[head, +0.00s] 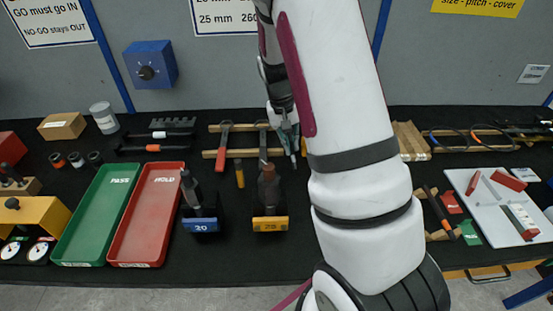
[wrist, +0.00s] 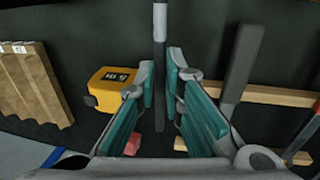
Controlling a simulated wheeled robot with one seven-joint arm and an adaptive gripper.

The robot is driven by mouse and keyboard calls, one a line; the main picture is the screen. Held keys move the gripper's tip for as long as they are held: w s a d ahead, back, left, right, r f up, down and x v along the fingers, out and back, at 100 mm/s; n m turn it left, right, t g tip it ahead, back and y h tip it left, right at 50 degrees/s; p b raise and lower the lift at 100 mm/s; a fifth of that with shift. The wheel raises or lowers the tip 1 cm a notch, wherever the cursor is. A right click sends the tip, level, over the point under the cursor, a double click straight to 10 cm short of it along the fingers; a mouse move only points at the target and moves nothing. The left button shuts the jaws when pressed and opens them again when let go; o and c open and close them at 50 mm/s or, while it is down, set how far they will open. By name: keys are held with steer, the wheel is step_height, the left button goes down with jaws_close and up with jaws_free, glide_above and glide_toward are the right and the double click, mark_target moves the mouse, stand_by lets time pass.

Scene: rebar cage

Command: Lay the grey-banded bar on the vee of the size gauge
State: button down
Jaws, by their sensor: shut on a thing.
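My gripper (wrist: 160,95) shows teal pads in the wrist view, shut on a dark upright bar (wrist: 160,85). The bar's upper stretch looks lighter grey, which fits a grey band. In the head view my gripper (head: 288,138) is partly hidden by my arm, above the back of the bench. A yellow block (wrist: 112,82) with a small dark numbered face lies beyond and left of the jaws in the wrist view. I cannot tell whether it belongs to the size gauge. No vee shows clearly.
A grooved wooden block (wrist: 35,85) is left in the wrist view. A wooden rack (wrist: 270,95) with handled tools is right. In the head view, green PASS (head: 95,215) and red HOLD (head: 147,215) trays, blue 20 (head: 201,220) and yellow 25 (head: 270,224) blocks stand left of my arm.

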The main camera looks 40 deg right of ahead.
mark_target(290, 165)
steer(key=shift+f, duration=2.95)
steer(key=shift+f, duration=0.15)
steer(key=c, duration=2)
jaws_free()
steer(key=shift+o, duration=0.2)
